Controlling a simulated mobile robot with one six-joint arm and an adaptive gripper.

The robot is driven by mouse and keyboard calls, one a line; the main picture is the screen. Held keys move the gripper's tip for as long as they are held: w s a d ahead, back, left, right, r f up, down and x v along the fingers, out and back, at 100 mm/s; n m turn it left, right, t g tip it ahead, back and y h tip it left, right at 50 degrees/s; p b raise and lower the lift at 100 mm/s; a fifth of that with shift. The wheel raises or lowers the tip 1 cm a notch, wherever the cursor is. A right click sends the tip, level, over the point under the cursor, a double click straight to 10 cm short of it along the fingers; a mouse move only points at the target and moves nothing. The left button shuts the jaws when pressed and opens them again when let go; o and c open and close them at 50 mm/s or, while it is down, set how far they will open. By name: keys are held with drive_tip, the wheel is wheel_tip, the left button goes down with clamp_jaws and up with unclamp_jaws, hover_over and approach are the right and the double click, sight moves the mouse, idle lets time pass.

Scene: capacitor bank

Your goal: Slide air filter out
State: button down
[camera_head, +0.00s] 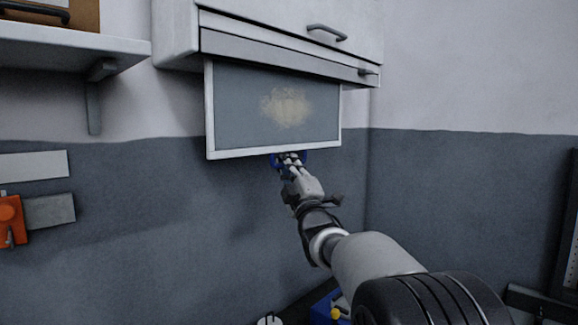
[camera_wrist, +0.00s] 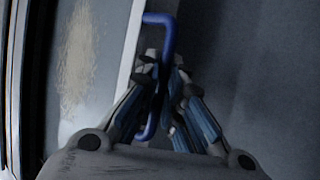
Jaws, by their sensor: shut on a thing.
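The air filter (camera_head: 240,105) is a flat grey panel with a white frame and a tan dusty patch. In the head view it hangs down below the white cabinet, with its upper part hidden at the cabinet's lower edge. A blue handle (camera_head: 304,157) sits at the filter's bottom edge. The wrist view shows the filter (camera_wrist: 85,60) at the left and the blue handle (camera_wrist: 168,35) beside its white edge. My gripper (camera_head: 287,160) is shut on the handle; in the wrist view my gripper's fingers (camera_wrist: 160,80) close around its bar.
The white cabinet (camera_head: 270,25) with dark handles is on the wall above. A white shelf (camera_head: 60,45) with a bracket is at the left, with an orange device (camera_head: 10,220) lower down. A dark rack (camera_head: 570,235) stands at the far right. The wall below the filter looks clear.

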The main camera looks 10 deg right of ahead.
idle(0.3)
drive_tip(key=c, duration=1.7)
unclamp_jaws()
drive_tip(key=v, duration=1.2)
